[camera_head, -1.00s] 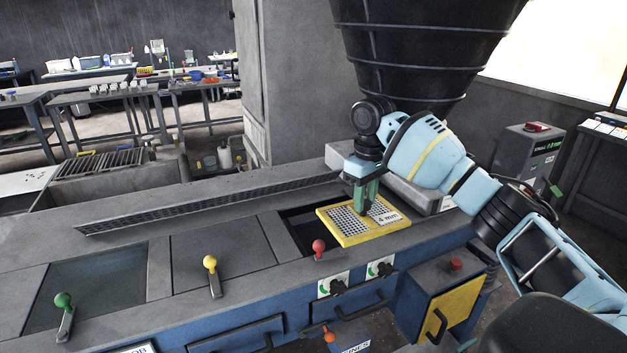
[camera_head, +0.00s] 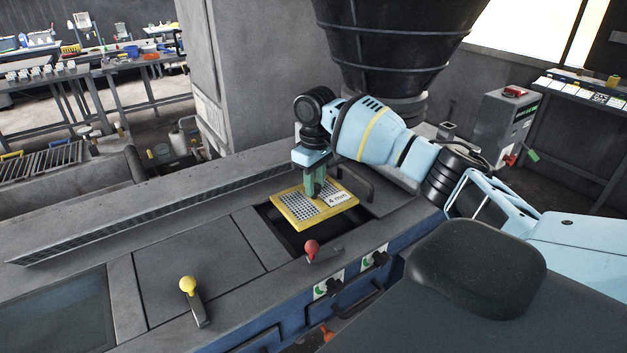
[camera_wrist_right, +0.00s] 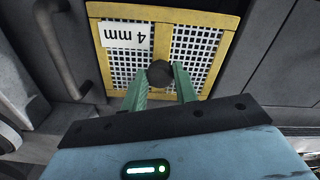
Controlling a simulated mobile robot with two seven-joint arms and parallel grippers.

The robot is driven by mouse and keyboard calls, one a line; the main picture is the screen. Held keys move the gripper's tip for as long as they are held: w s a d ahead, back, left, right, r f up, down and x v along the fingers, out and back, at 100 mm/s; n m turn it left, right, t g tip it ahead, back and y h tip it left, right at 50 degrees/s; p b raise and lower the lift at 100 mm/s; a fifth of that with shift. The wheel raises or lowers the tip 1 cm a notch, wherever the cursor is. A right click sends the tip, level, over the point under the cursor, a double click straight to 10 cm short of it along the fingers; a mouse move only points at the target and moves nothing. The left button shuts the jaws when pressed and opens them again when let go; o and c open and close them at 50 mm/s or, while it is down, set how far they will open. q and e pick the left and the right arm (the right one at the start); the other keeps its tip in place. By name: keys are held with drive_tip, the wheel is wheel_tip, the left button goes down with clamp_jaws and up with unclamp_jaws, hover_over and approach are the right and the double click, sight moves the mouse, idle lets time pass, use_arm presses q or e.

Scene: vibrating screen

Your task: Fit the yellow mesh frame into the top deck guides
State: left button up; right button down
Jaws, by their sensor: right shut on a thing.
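The yellow mesh frame (camera_head: 290,212) has two mesh panels and a white "4 mm" label. My right gripper (camera_head: 314,194) is shut on a part at the middle of the frame, on its centre bar. In the right wrist view the gripper's green fingers (camera_wrist_right: 160,82) close around a dark round knob (camera_wrist_right: 160,73) on the frame (camera_wrist_right: 104,60). The frame lies over the dark deck opening (camera_head: 283,232), covering most of it; its near left side leaves a dark gap. Whether it touches the guides cannot be told; the guides are hidden. My left gripper is not in view.
A red-knobbed lever (camera_head: 312,248) stands just in front of the opening, and a yellow-knobbed lever (camera_head: 188,286) is further left. A dark handle (camera_head: 357,181) rises beside the frame's far right side. The big black hopper (camera_head: 388,50) hangs behind my right arm.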

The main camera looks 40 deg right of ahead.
sight(315, 198)
drive_tip(key=shift+f, duration=2.85)
drive_tip(key=shift+f, duration=1.5)
idle(0.7)
drive_tip(key=c, duration=1)
unclamp_jaws()
drive_tip(key=shift+f, duration=0.1)
wheel_tip(315, 198, up, 8)
drive_tip(key=shift+f, duration=0.1)
